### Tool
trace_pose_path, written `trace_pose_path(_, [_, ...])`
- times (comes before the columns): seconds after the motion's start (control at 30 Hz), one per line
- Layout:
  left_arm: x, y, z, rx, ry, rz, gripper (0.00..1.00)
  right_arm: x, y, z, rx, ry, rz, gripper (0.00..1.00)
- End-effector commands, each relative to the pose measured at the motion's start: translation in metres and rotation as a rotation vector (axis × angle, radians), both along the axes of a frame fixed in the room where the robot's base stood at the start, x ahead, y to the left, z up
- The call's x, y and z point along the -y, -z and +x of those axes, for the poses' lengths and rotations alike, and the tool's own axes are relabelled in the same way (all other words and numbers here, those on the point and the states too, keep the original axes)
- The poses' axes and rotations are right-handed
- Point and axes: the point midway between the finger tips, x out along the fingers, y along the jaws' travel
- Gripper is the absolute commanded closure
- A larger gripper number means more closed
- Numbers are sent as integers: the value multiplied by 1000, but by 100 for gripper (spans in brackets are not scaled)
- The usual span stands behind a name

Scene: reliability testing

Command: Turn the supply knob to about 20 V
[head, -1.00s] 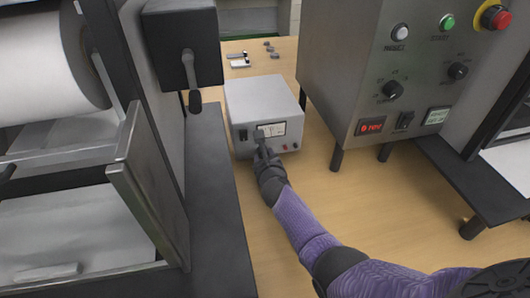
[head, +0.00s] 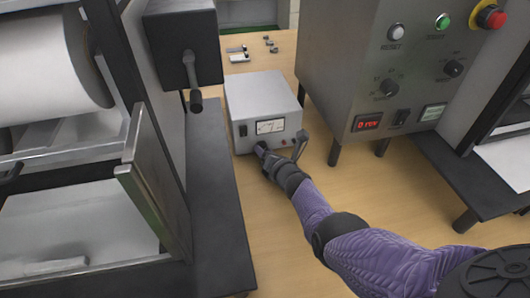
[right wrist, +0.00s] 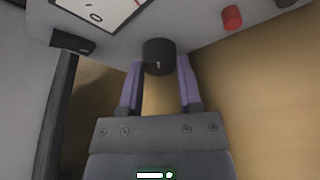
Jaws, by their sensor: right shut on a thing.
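The supply is a light grey box (head: 262,95) on the wooden table, with a white needle meter (head: 270,126) on its front. The meter reading is too small to make out. Its round black knob (right wrist: 158,57) has a pale mark and sits below the meter in the right wrist view. My right gripper (head: 262,150) is at the lower front of the box in the head view, largely covering the knob there. In the right wrist view the fingers of my right gripper (right wrist: 159,68) stand on both sides of the knob, shut on it. My left gripper is not in view.
A red terminal (right wrist: 232,17) is right of the knob. A grey cabinet with buttons, dials and a red display (head: 367,122) stands on legs at right. A dark-framed machine with a white roll (head: 50,60) is at left. Small parts (head: 237,57) lie behind the supply.

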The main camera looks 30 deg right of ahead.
Motion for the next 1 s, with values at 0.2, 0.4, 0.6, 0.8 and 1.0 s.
trace_pose_path(0.2, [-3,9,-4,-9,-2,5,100,1,3,0,51,1,198,100])
trace_pose_path(0.4, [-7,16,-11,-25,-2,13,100,1,5,0,95,1,371,100])
trace_pose_path(0.6, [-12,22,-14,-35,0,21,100,1,5,0,133,0,517,100])
trace_pose_path(0.8, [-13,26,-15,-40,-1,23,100,1,5,0,160,2,621,100])
trace_pose_path(1.0, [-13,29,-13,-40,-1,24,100,1,4,0,176,1,682,100])
